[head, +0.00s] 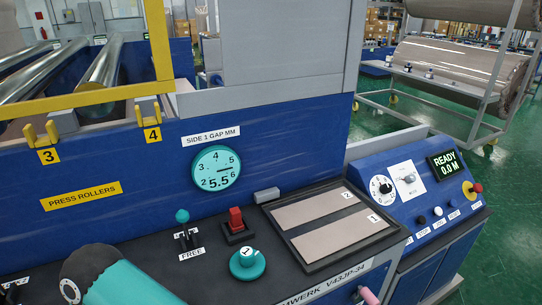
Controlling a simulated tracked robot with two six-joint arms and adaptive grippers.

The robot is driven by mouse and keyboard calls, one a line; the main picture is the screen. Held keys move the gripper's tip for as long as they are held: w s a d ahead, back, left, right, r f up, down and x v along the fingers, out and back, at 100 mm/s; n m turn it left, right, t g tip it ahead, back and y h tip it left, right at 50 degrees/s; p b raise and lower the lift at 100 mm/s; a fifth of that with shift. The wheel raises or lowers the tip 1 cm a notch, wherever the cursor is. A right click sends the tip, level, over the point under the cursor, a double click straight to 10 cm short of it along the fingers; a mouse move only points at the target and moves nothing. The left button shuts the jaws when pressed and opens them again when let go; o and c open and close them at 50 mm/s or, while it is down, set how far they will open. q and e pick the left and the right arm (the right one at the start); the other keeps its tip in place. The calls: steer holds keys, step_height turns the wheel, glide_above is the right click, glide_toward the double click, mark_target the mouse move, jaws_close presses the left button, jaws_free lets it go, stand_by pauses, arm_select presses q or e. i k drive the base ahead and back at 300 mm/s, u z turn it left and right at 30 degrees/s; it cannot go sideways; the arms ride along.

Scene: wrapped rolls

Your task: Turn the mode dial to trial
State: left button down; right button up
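A white plate (418,188) with a small grey knob (409,178) is on the sloped blue console at the right in the head view. It may be the mode dial; its lettering is too small to read, so I cannot tell the setting. Neither of my grippers can be made out in this view, and nothing touches the console's controls.
The console also has a display (443,164) reading READY 0.0 M, a red knob (476,188) and several small buttons. A dark tray (290,247) with strips 2 and 1, a teal knob (247,266) and a red switch (236,217) are on the bench.

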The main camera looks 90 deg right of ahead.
mark_target(410, 178)
steer(key=z, duration=0.25)
steer(key=k, duration=2.3)
steer(key=z, duration=1.4)
steer(key=i, duration=0.95)
steer(key=z, duration=0.2)
